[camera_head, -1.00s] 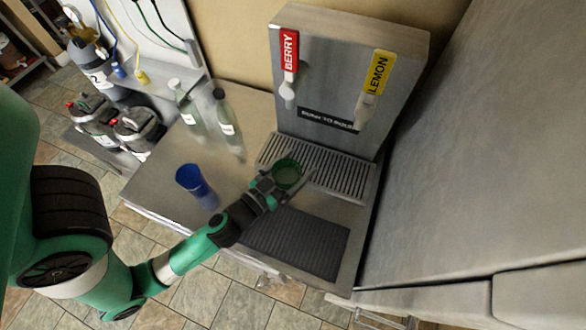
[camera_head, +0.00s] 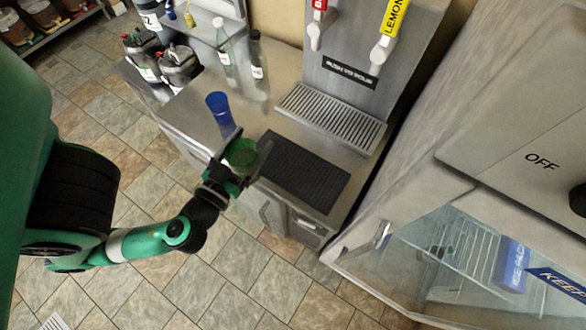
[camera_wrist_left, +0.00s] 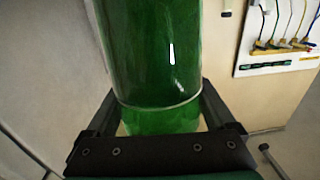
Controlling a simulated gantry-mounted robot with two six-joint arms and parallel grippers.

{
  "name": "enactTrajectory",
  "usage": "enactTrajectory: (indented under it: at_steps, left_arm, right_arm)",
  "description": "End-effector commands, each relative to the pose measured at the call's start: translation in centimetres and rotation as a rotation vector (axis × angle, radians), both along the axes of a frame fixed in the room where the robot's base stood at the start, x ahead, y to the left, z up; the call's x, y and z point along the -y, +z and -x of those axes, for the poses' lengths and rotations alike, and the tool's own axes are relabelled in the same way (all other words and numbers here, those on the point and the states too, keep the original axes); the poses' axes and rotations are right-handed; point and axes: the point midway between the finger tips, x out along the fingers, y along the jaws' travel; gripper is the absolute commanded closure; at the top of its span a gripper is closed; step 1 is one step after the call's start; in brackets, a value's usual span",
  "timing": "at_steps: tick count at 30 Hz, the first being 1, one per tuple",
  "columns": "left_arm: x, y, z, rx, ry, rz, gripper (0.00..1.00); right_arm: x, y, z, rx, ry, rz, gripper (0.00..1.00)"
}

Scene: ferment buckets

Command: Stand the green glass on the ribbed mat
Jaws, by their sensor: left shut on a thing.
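The green glass (camera_head: 240,152) is held by my left gripper (camera_head: 238,168), at the front-left corner of the dark ribbed mat (camera_head: 302,172) in the head view. It looks to be above the counter's front edge, though its exact height is hard to judge. In the left wrist view the glass (camera_wrist_left: 155,60) stands between both fingers (camera_wrist_left: 155,118), which are closed on its lower part. The mat lies flat on the counter and most of it is bare. My right gripper is not in view.
A blue glass (camera_head: 220,112) stands on the steel counter (camera_head: 187,103) left of the mat. Behind the mat are a slotted drip tray (camera_head: 332,116) and the dispenser (camera_head: 355,72). Bottles (camera_head: 226,55) stand at the back left. An open cooler (camera_head: 450,255) is at the right.

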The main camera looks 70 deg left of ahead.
Motion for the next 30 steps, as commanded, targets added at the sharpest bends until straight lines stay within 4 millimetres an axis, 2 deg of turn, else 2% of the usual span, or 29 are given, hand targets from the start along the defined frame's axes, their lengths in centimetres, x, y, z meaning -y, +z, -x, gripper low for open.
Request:
enactTrajectory:
  at_steps: [3,8,13,19,21,23,25,27,30]
  left_arm:
    - [1.3,-0.4,-0.3,-0.004,-0.069,-0.001,1.0]
    - [1.8,-0.5,-0.6,-0.002,-0.095,0.002,1.0]
    - [1.5,-1.2,-0.9,-0.008,-0.086,0.007,1.0]
    - [0.1,-1.9,-2.4,0.003,-0.078,0.001,1.0]
    - [-0.6,-2.9,-3.5,0.001,-0.079,0.007,1.0]
    - [-1.3,-3.1,-4.3,0.011,-0.08,-0.002,1.0]
    - [-2.5,-3.5,-6.1,0.006,-0.079,-0.001,1.0]
    - [-3.6,-3.7,-7.8,0.0,-0.084,0.0,1.0]
    - [-4.6,-6.9,-9.4,-0.004,-0.089,0.0,1.0]
  right_arm:
    - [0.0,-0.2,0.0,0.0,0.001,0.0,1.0]
    - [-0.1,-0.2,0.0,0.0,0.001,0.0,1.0]
    - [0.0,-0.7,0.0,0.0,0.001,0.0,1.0]
    - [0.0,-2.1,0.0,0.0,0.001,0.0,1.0]
    - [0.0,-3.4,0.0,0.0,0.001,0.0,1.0]
    - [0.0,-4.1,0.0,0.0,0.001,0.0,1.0]
    - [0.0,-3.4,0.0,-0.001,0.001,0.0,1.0]
    - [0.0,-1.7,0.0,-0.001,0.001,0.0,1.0]
    - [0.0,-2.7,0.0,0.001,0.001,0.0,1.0]
